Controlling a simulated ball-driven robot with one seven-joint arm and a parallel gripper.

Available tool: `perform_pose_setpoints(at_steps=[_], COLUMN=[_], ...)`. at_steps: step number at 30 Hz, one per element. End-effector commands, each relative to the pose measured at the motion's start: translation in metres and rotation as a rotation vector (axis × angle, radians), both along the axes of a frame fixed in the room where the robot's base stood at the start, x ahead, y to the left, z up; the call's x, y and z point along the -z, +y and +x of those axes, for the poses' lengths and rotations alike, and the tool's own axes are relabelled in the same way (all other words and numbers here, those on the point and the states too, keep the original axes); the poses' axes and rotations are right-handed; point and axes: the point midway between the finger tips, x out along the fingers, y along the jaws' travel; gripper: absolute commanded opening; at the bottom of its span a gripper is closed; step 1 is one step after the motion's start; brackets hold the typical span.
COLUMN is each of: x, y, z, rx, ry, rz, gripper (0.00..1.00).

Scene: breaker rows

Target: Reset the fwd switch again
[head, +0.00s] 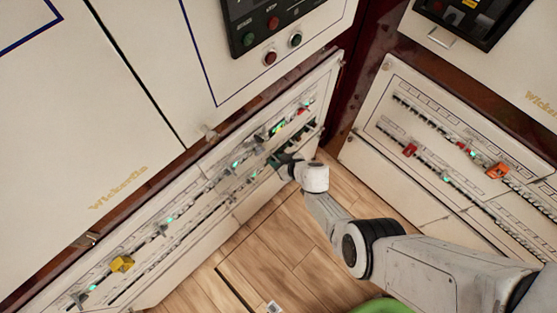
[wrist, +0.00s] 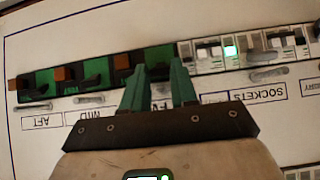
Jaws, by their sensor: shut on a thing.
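A row of three green-backed switches with brown tabs and black levers shows in the wrist view, above upside-down labels AFT, MID and a partly hidden F-label. The fwd switch (wrist: 156,56) is the rightmost of the three. My gripper (wrist: 160,68) has its two green fingers on either side of this switch's black lever and is shut on it. The fingers and palm hide part of the lever and label. In the head view my gripper (head: 283,160) is against the lower left breaker panel (head: 215,200), where the switch is too small and covered to make out.
Grey-white breakers with a lit green lamp (wrist: 231,50) sit right of the fwd switch. A yellow lockout (head: 122,264) is on the panel's near end. The right panel (head: 440,190) carries red and orange pieces (head: 497,171). Wooden floor (head: 255,255) lies open between the panels.

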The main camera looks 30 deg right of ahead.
Motion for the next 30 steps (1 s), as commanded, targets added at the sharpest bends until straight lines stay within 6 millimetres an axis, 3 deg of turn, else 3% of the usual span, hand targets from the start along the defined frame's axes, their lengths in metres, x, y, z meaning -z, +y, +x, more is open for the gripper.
perform_pose_setpoints(at_steps=[6,7,10,21,30], x=[0.001,0.001,0.001,-0.006,-0.036], y=[0.000,0.000,0.000,-0.002,-0.011], z=[-0.001,-0.001,-0.001,-0.004,-0.032], rx=[0.001,0.000,0.001,0.000,-0.001], ry=[0.002,0.001,0.002,0.000,0.001], rz=[-0.001,-0.002,-0.001,-0.001,-0.003], gripper=[0.00,0.29,0.38,0.38,0.38])
